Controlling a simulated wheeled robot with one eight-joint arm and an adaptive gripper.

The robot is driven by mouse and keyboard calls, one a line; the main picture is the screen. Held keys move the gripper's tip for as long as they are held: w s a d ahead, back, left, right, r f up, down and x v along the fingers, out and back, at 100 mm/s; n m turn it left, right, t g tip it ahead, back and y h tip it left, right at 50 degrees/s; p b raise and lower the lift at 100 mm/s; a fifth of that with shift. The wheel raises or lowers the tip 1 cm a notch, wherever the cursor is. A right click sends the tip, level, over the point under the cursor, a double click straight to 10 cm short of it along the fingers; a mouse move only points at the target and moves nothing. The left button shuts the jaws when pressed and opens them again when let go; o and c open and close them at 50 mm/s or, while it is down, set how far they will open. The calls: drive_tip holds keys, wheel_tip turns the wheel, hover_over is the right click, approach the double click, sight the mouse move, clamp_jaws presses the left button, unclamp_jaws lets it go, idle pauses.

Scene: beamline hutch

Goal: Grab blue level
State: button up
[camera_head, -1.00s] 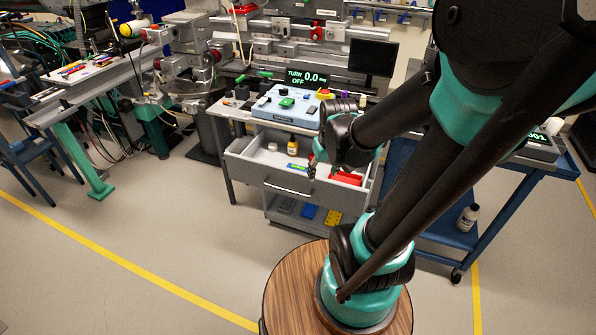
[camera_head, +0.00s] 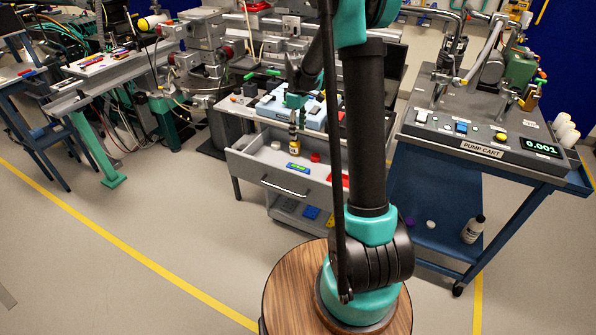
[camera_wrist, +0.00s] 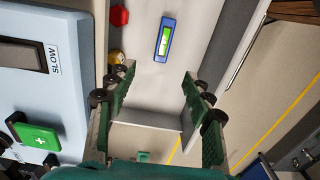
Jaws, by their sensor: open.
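The blue level (camera_head: 299,167) lies in the open drawer near its front; it is a small blue bar with a bright green vial. In the wrist view the blue level (camera_wrist: 164,40) lies on the drawer floor, beyond the fingertips. My gripper (camera_wrist: 158,76) is open and empty, its green fingers spread with the level apart from them. In the head view my gripper (camera_head: 295,121) hangs over the back of the drawer and the edge of the control box, partly hidden by my arm.
The pump cart (camera_head: 480,150) stands at right.

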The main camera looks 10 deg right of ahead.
hover_over(298, 167)
drive_tip(key=f, duration=1.1)
drive_tip(key=shift+w+f, duration=0.4)
drive_tip(key=shift+s+f, duration=0.25)
drive_tip(key=shift+f, duration=1.1)
drive_tip(key=shift+s+f, duration=0.2)
drive_tip(key=shift+f, duration=1.1)
clamp_jaws()
drive_tip(key=shift+r, duration=0.1)
